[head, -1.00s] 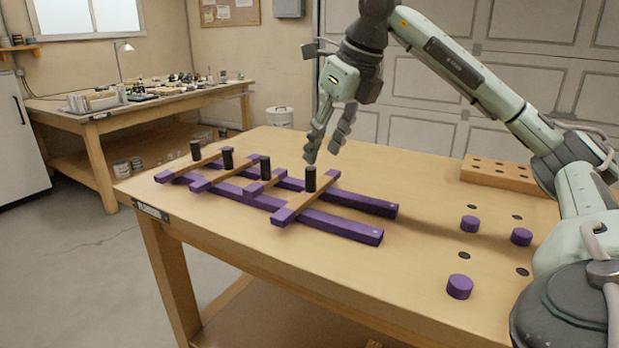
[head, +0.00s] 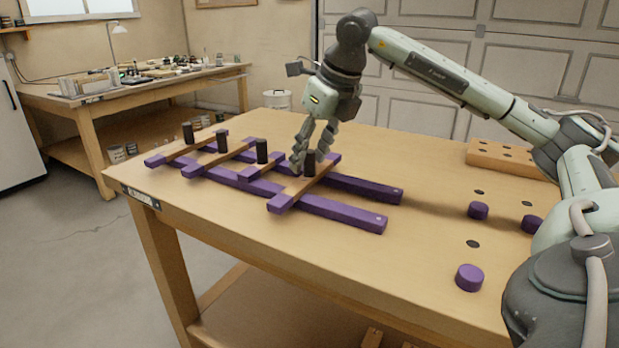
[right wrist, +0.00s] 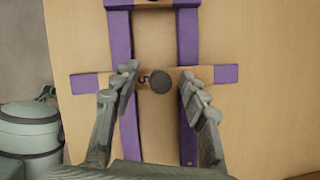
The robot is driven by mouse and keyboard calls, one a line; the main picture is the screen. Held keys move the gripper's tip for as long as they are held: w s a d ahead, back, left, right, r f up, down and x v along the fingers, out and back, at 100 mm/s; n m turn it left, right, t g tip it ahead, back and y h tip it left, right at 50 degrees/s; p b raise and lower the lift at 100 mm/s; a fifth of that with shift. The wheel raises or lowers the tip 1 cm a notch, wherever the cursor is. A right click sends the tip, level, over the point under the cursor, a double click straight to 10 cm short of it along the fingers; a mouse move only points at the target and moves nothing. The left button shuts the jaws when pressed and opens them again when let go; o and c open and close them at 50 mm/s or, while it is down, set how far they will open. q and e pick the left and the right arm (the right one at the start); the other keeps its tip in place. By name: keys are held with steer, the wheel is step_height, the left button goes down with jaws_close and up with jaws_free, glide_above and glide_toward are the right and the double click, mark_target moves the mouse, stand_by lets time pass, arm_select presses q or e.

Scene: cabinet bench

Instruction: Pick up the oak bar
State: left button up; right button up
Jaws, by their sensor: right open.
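Several oak-coloured bars with purple ends and dark upright knobs lie across two long purple rails (head: 345,213). The oak bar (head: 303,188) nearest the right end of the rails has its dark knob (head: 310,161) between the fingers of my right gripper (head: 311,153). The right gripper points down and is open. In the right wrist view, the fingers (right wrist: 160,80) stand on either side of the round knob, with gaps to both, over the oak bar (right wrist: 205,74). I cannot tell which oak bar is named. My left gripper is not in view.
Other knobbed bars (head: 236,147) lie to the left on the same rails. Purple round pegs (head: 469,277) and dark holes are on the right of the bench (head: 400,270). A wooden block with holes (head: 500,157) stands at the back right. The front of the bench is clear.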

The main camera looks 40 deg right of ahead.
jaws_close()
stand_by(0.3)
steer(key=shift+r, duration=0.1)
